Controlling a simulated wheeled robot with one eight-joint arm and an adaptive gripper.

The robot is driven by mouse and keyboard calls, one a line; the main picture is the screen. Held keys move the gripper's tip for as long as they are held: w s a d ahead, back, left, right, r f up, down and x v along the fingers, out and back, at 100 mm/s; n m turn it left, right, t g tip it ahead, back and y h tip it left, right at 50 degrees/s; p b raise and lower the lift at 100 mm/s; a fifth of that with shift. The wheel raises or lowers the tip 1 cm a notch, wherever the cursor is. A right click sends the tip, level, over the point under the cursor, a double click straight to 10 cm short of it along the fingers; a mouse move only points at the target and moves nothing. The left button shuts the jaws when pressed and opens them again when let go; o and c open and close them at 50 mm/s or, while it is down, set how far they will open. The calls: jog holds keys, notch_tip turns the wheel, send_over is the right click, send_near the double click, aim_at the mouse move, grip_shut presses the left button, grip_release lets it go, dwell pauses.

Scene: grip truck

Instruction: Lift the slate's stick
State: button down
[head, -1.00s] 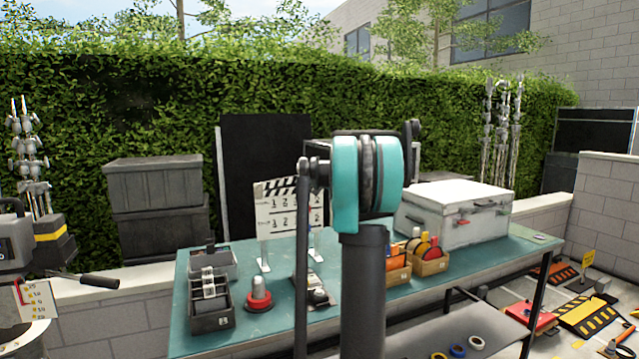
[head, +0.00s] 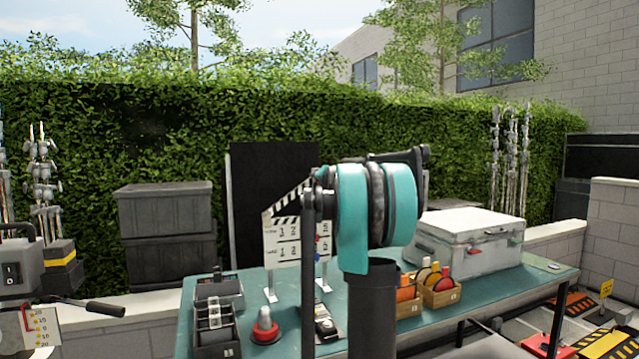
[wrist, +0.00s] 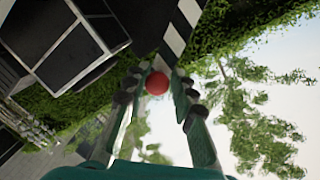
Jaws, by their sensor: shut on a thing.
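The white slate (head: 283,250) stands on small white feet on the teal table in the head view. Its black-and-white striped stick (head: 288,203) tilts up to the right, with a wedge of gap above the board. In the wrist view the striped stick (wrist: 172,38) runs up from my gripper (wrist: 158,72). A red ball-shaped knob (wrist: 157,83) sits between my two fingers, which are closed in on the stick's end. In the head view my arm hides the stick's right end, part of the slate and my gripper.
The teal table (head: 383,338) also holds a red-based object with a pale top (head: 265,326), dark bins (head: 214,335), tape boxes (head: 440,292) and a white case (head: 468,238). A black panel (head: 272,175) and a hedge stand behind.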

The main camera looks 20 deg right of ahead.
jog(key=c, duration=1.3)
grip_release()
jog(key=shift+s, duration=0.1)
jog(key=s, duration=0.8)
jog(key=s+r, duration=0.1)
jog(key=s, duration=0.2)
jog(key=shift+s+a, duration=0.2)
jog(key=shift+s, duration=0.2)
